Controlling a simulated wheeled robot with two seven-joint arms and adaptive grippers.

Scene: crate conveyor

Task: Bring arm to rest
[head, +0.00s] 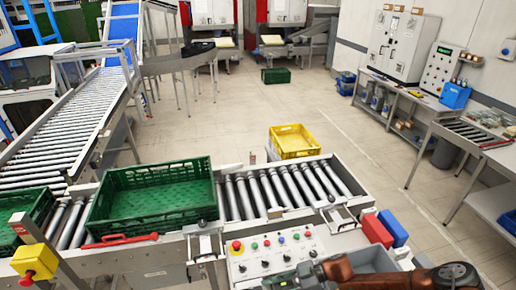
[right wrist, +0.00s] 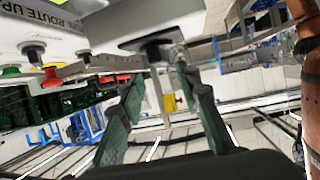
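My right arm shows at the bottom right of the head view as a reddish-brown link with a dark round joint, low beside the control panel (head: 275,255). In the right wrist view my right gripper (right wrist: 163,88) has its two green-padded fingers apart, with nothing between them. The underside of a pale box-like body is close above the fingers, with round buttons at the left. My left arm and left gripper are not in view.
A green crate (head: 150,196) sits on the roller conveyor (head: 285,188). Another green crate (head: 28,212) is at the left edge. A yellow crate (head: 292,141) stands just beyond the conveyor. Red (head: 377,229) and blue (head: 393,228) bins stand right of the panel.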

